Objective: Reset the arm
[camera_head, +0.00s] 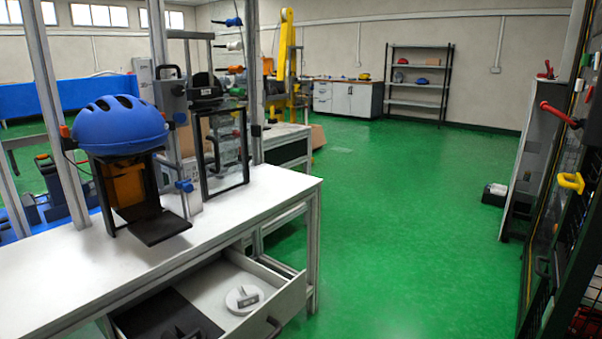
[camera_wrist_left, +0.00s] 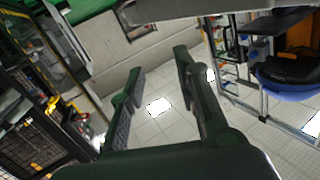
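In the head view a blue helmet (camera_head: 120,126) sits on a drop-tower rig on the white bench, above a black frame with a flat dark plate (camera_head: 160,228). A grey upright with a clamp (camera_head: 176,105) stands right behind it. Which part is the arm I cannot tell for sure. In the left wrist view my left gripper (camera_wrist_left: 158,62) has its two dark green fingers apart with nothing between them. A blue and black helmet (camera_wrist_left: 287,88) shows at the right of that view, apart from the fingers. My right gripper is not in view.
The white bench (camera_head: 250,205) has an open drawer (camera_head: 285,300) holding a white round piece (camera_head: 240,300) and dark items. A dark rack (camera_head: 570,230) with red and yellow handles stands at the right edge.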

